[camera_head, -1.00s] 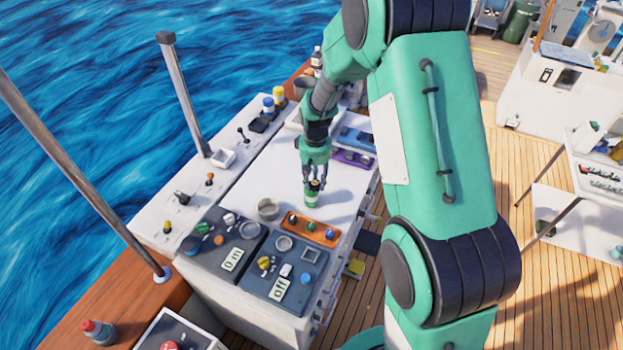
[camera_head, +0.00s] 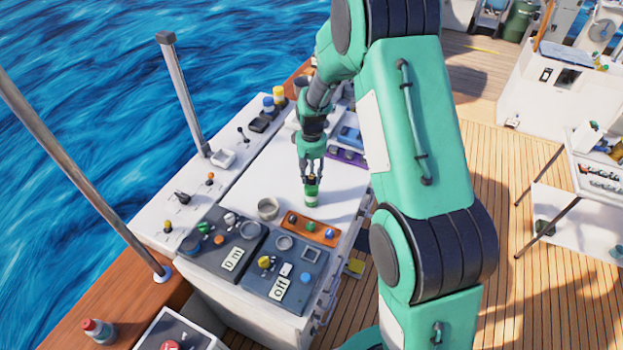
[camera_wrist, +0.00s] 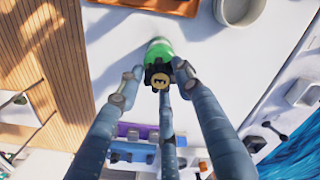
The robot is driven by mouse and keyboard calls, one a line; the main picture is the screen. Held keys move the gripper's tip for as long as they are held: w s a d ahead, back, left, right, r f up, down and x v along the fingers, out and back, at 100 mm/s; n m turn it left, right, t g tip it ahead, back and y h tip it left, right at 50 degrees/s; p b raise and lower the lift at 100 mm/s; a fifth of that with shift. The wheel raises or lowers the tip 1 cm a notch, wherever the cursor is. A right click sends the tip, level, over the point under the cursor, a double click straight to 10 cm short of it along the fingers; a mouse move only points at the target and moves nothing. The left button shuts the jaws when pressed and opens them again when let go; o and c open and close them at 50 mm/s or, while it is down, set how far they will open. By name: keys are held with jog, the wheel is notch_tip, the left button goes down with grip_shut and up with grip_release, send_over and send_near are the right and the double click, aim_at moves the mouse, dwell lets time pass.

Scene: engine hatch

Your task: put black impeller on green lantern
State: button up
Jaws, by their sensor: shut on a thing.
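The green lantern (camera_head: 311,197) stands upright on the white top of the console, next to a grey round cup. Its green body also shows in the wrist view (camera_wrist: 159,48). My gripper (camera_head: 312,178) is directly above it, pointing down, with its fingers closed around the black impeller (camera_wrist: 154,78). The impeller is dark with a tan, marked centre and sits between the fingertips in the wrist view. It overlaps the lantern's top there, and I cannot tell whether the two touch. In the head view the fingers mostly hide the impeller.
A grey cup (camera_head: 268,208) and an orange tray (camera_head: 312,228) with several knobs lie close to the lantern. Dark control panels (camera_head: 283,268) are in front. A purple tray (camera_head: 347,157) and a blue tray (camera_head: 350,137) lie behind. White surface is clear left of the gripper.

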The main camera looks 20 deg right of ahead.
aim_at(312, 177)
jog(key=shift+f, duration=1.05)
jog(key=shift+f, duration=0.15)
jog(key=o, duration=1.1)
jog(key=shift+o, duration=0.2)
notch_tip(312, 177, up, 12)
jog(key=shift+r, duration=0.2)
